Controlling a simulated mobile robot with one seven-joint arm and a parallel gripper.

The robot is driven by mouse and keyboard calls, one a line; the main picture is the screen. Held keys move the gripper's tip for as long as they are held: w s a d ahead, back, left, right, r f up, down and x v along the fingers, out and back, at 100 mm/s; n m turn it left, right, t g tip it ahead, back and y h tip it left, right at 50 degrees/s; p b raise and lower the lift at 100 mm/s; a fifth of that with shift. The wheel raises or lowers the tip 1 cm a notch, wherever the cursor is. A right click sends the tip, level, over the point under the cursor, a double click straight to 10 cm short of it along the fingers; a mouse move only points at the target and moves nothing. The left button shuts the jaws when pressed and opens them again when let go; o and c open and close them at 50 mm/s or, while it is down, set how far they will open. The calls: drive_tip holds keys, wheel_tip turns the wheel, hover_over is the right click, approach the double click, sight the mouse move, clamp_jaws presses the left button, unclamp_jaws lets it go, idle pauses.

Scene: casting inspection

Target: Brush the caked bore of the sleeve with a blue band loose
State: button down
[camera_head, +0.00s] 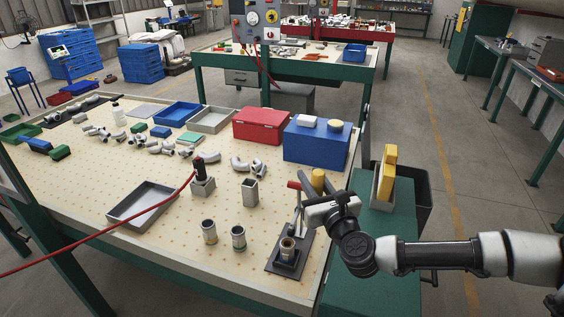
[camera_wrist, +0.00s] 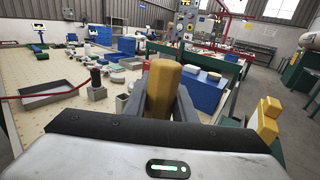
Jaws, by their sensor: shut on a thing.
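My gripper (camera_head: 320,196) is shut on a yellow handle (camera_wrist: 162,88), which stands upright between the fingers in the wrist view. The handle's top also shows in the head view (camera_head: 318,181); whatever is at its lower end is hidden. One metal sleeve (camera_head: 287,246) stands upright in a dark fixture (camera_head: 284,264) at the table's front right corner, below and left of my gripper. Two more sleeves, one at left (camera_head: 209,232) and one in the middle (camera_head: 238,237), stand on the table left of the fixture. The band colours and bore insides are too small to tell.
A red-handled upright lever (camera_head: 295,186) rises by the fixture, close to my gripper. An open square grey holder (camera_head: 249,192) and a shallow grey tray (camera_head: 143,204) lie further left. A blue box (camera_head: 315,147) stands behind. Yellow blocks (camera_head: 386,172) stand in a bin at right.

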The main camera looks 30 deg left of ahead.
drive_tip(key=s+a+n+g+y+p, duration=0.1)
drive_tip(key=s+a, duration=0.3)
drive_tip(key=a, duration=0.2)
drive_tip(key=shift+a+r+n+g+y, duration=0.2)
drive_tip(key=shift+r+n+g+y, duration=0.2)
drive_tip(key=shift+s+f, duration=0.1)
wheel_tip(320, 180, down, 6)
drive_tip(key=b, duration=0.5)
drive_tip(key=shift+r, duration=0.2)
drive_tip(key=shift+f+b, duration=0.25)
drive_tip(key=shift+b, duration=0.05)
drive_tip(key=shift+f+b, duration=1.35)
drive_tip(key=shift+f, duration=0.1)
drive_tip(key=shift+r, duration=0.2)
drive_tip(key=shift+r+p, duration=0.7)
drive_tip(key=shift+r, duration=0.15)
